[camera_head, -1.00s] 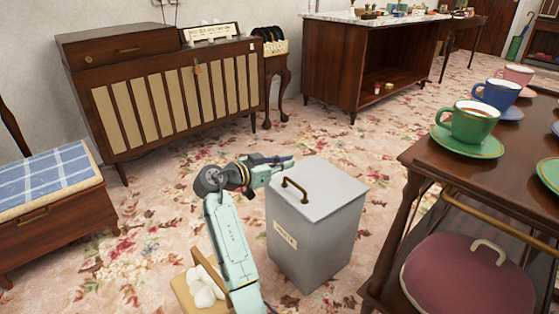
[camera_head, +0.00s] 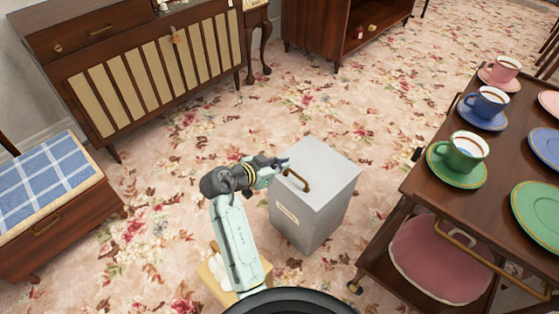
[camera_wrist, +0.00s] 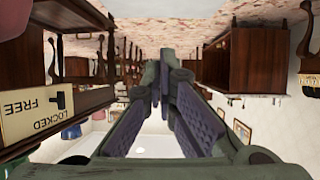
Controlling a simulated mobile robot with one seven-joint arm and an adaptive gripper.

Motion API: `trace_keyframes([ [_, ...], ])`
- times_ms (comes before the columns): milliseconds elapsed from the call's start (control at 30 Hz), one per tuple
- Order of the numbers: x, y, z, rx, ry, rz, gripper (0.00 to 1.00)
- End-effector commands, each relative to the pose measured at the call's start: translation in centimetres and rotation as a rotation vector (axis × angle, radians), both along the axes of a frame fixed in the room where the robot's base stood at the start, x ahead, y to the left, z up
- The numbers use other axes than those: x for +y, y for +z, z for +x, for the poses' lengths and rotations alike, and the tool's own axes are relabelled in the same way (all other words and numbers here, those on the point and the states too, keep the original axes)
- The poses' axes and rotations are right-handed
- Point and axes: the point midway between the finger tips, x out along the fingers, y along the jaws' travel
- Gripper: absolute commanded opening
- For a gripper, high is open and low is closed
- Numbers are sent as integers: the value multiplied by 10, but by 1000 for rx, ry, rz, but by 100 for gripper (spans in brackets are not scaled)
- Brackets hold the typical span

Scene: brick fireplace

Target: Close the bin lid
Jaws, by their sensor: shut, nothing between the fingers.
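The grey metal bin (camera_head: 290,228) stands on the carpet in the middle of the head view. Its flat lid (camera_head: 325,172) lies down on top, with no visible gap at the front edge. A brass handle (camera_head: 297,181) sits on the lid near its left side. My gripper (camera_head: 283,163) is at the lid's left back edge, beside the handle. I cannot tell whether it touches the lid. In the wrist view my gripper (camera_wrist: 166,72) has its fingers together and empty; the bin is not visible there.
A dark wooden trolley (camera_head: 419,185) with cups and saucers stands right of the bin. A slatted cabinet (camera_head: 150,85) stands at the back left, and a bench with a blue checked cushion (camera_head: 40,178) at the left. Open floral carpet (camera_head: 320,95) lies behind the bin.

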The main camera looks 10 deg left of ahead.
Motion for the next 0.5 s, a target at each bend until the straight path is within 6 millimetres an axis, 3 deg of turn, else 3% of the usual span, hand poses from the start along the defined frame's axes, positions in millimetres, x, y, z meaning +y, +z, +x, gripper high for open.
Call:
trace_keyframes([
  [367, -47, -35, 54, 2, -3, 0, 0],
  [500, -44, -57, 52, 4, 3, -2, 0],
])
